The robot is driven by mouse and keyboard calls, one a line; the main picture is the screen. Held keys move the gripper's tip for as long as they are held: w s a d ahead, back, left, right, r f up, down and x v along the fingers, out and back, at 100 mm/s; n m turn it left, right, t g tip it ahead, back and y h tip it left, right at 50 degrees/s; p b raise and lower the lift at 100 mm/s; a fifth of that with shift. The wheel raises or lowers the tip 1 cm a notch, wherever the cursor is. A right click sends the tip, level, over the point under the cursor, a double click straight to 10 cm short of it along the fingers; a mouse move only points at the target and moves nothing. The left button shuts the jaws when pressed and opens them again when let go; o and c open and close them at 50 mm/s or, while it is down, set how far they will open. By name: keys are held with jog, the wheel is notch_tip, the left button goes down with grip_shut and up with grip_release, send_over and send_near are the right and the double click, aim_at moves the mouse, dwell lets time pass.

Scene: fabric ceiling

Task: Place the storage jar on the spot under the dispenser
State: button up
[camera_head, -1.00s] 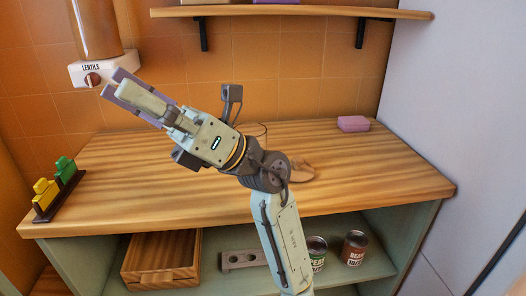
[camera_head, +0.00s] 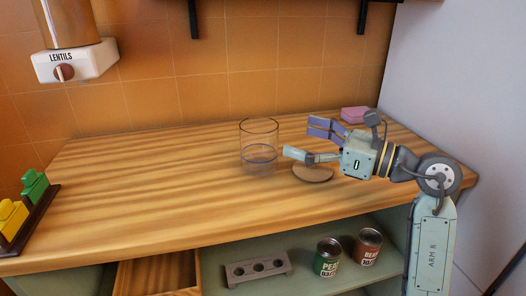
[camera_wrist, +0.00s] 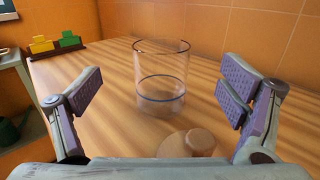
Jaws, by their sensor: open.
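The storage jar (camera_head: 259,146) is a clear glass cylinder with a dark rim and a blue band. It stands upright on the wooden counter, near the middle. My gripper (camera_head: 302,141) is open and empty just to the right of the jar, its fingers pointing left toward it. In the wrist view the jar (camera_wrist: 161,75) stands ahead of and between my spread fingers (camera_wrist: 160,103), apart from them. The dispenser (camera_head: 75,62), labelled LENTILS with a round knob, hangs on the wall at upper left. No marked spot on the counter below it is clear to me.
A round wooden lid with a knob (camera_wrist: 199,141) lies in front of the jar, close to my gripper. A pink block (camera_head: 355,114) sits at the back right. Yellow and green pieces stand in a dark rack (camera_head: 36,222) at left.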

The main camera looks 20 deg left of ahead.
aim_at(277, 131)
jog(key=shift+w+d+f, duration=0.1)
jog(key=shift+w+f, duration=0.05)
jog(key=shift+w, duration=0.1)
jog(key=a+p, duration=0.1)
jog(key=a, duration=0.1)
jog(key=w+a, duration=0.1)
jog(key=a, duration=0.2)
jog(key=shift+p, duration=0.35)
jog(key=a+p, duration=0.2)
jog(key=a, duration=0.2)
jog(key=shift+w+a, duration=0.1)
jog(key=shift+a, duration=0.1)
jog(key=shift+w+a, duration=0.15)
jog(key=shift+a, duration=0.3)
jog(key=shift+c, duration=0.5)
jog(key=c, duration=1.9)
